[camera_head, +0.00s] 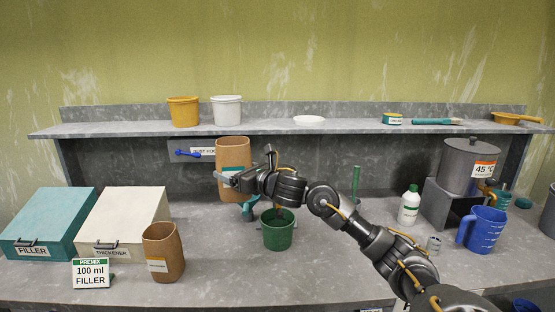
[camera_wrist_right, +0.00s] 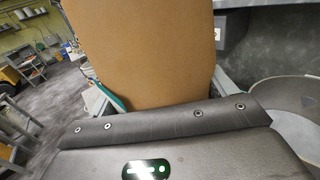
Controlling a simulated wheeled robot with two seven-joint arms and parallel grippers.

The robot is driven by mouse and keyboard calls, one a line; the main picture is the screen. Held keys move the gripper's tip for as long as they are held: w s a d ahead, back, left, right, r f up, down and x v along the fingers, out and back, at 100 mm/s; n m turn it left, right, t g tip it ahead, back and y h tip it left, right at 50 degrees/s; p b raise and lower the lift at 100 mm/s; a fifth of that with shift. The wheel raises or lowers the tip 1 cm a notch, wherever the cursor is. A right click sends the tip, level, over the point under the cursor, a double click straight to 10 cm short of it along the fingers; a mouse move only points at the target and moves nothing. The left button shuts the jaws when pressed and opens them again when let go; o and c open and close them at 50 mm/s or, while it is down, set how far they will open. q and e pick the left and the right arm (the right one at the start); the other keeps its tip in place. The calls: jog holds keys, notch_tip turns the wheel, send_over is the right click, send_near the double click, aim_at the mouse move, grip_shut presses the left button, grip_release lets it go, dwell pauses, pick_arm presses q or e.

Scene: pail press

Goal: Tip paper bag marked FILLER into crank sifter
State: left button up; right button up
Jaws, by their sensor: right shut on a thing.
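A brown paper bag (camera_head: 234,153) is upright in my right gripper (camera_head: 230,180), above the bench and in front of the shelf. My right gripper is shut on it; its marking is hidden. In the right wrist view the bag (camera_wrist_right: 145,50) fills the upper middle between the fingers. A teal part (camera_head: 249,209) shows below the bag, beside the green pail (camera_head: 278,234); it may belong to the crank sifter, mostly hidden by my arm. A second brown bag (camera_head: 165,253) stands at the front left, its label too small to read. My left gripper is out of view.
A teal FILLER box (camera_head: 48,217) and a white THICKENER box (camera_head: 125,215) stand at left, behind a "100 ml FILLER" card (camera_head: 91,273). A white bottle (camera_head: 409,206), blue jug (camera_head: 483,229) and grey pot (camera_head: 467,166) are at right. The front middle bench is clear.

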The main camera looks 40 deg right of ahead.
jog(key=shift+w+d+f+h, duration=0.2)
jog(key=shift+w+d+f, duration=0.25)
jog(key=shift+d, duration=0.2)
jog(key=shift+w+d+f+h, duration=0.2)
jog(key=shift+w+d+f, duration=0.15)
jog(key=shift+d, duration=0.25)
jog(key=shift+s+r+m+p, duration=0.1)
jog(key=shift+r+m+p, duration=0.3)
jog(key=shift+m+p, duration=0.25)
jog(key=r+m+p, duration=0.1)
jog(key=m+t+p, duration=0.1)
jog(key=m, duration=0.1)
jog(key=shift+d+r+m+p, duration=0.25)
jog(key=shift+d+r+p, duration=0.05)
jog(key=shift+r+p, duration=0.1)
jog(key=shift+f, duration=0.1)
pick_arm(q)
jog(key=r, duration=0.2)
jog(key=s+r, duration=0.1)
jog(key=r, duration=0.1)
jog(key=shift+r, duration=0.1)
pick_arm(e)
jog(key=d+r, duration=0.1)
jog(key=d, duration=0.1)
jog(key=d+r, duration=0.2)
jog(key=shift+r, duration=0.1)
